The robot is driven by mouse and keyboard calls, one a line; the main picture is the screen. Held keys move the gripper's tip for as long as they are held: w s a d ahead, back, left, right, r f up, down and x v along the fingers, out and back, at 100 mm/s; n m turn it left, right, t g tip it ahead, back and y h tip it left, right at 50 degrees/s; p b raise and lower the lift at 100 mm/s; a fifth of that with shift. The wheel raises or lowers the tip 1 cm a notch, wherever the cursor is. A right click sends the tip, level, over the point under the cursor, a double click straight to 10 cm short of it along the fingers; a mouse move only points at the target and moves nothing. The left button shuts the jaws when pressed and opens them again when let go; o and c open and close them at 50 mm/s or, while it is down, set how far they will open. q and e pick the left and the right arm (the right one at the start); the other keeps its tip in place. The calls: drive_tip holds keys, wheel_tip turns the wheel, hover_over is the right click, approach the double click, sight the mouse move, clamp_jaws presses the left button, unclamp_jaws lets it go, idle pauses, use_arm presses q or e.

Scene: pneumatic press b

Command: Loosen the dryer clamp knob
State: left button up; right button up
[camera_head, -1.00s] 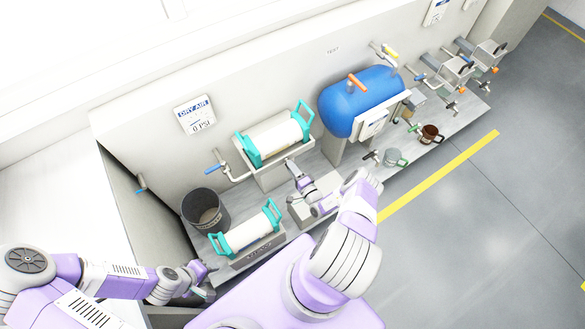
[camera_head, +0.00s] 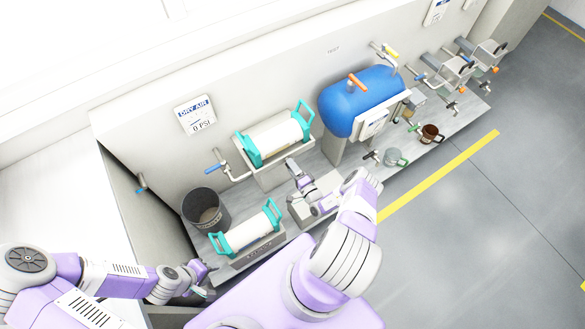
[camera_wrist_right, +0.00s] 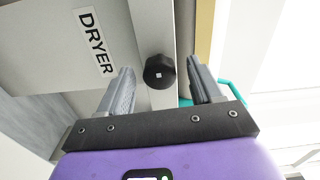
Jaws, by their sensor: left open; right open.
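The dryer clamp knob (camera_wrist_right: 159,72) is a black round knob with a small white square at its centre. In the right wrist view it sits on a grey panel beside the DRYER label (camera_wrist_right: 94,42). My right gripper (camera_wrist_right: 162,84) is open, with one finger to each side of the knob and apart from it in the picture; how far the fingertips are from it in depth I cannot tell. In the head view my right gripper (camera_head: 292,166) is by the mounted white cylinder with teal end frames (camera_head: 275,135). My left gripper (camera_head: 207,279) is open at lower left, near the bench's front edge.
A second teal-ended cylinder (camera_head: 247,232) lies on the bench beside a dark bin (camera_head: 204,210). A blue tank (camera_head: 361,100) stands to the right. A pipe with a blue-handled valve (camera_head: 221,168) is left of the mounted cylinder.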

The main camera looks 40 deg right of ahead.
drive_tip(key=s+p, duration=0.1)
drive_tip(key=s, duration=0.6)
drive_tip(key=shift+s+a, duration=0.3)
drive_tip(key=shift+a, duration=0.1)
